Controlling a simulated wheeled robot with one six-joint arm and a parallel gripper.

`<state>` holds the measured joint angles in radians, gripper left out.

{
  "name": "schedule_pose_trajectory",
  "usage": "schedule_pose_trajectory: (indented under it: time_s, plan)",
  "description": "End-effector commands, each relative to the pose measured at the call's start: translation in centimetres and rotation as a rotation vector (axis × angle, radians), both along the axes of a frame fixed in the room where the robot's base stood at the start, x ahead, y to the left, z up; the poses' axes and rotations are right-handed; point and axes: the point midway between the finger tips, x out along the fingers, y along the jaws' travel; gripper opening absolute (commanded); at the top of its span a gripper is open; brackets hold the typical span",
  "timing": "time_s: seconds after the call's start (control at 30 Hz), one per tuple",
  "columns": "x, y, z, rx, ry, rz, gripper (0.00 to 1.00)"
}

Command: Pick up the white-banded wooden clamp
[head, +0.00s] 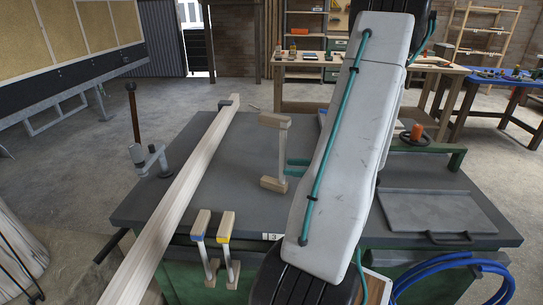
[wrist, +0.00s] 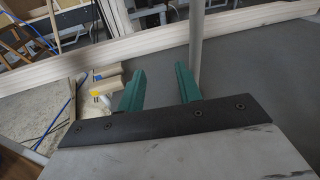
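A wooden clamp (head: 283,150) stands on the dark grey worktable (head: 232,132), with a wooden jaw at the top and another at the bottom of a pale upright bar. It bears no blue or yellow band; a white band is hard to make out. My gripper (head: 298,167) is open, its teal fingertips close to this bar on the right side. In the wrist view my gripper (wrist: 157,80) has an empty gap, and the pale bar (wrist: 196,42) rises just beyond the right finger. I cannot tell whether they touch. My arm hides part of the table.
A blue-banded clamp (head: 200,224) and a yellow-banded clamp (head: 226,225) hang at the table's front edge. A long wooden beam (head: 185,190) crosses the left side. A metal post with a brown handle (head: 135,115) stands left. A grey tray (head: 435,212) lies right.

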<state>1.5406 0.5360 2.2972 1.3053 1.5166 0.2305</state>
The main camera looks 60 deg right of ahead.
Motion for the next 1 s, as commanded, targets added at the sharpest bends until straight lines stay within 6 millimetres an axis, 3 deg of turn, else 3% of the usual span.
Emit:
schedule_pose_trajectory:
  time_s: [0.1,0.27,0.8,1.0]
  plan:
    - [0.5,-2.7,0.5,0.050,-0.060,-0.110,0.35]
    - [1.1,-4.5,2.0,0.075,-0.113,-0.186,0.35]
    - [7.7,-3.3,1.8,0.093,-0.117,-0.185,0.35]
    - [8.7,-3.2,1.8,0.092,-0.117,-0.188,0.35]
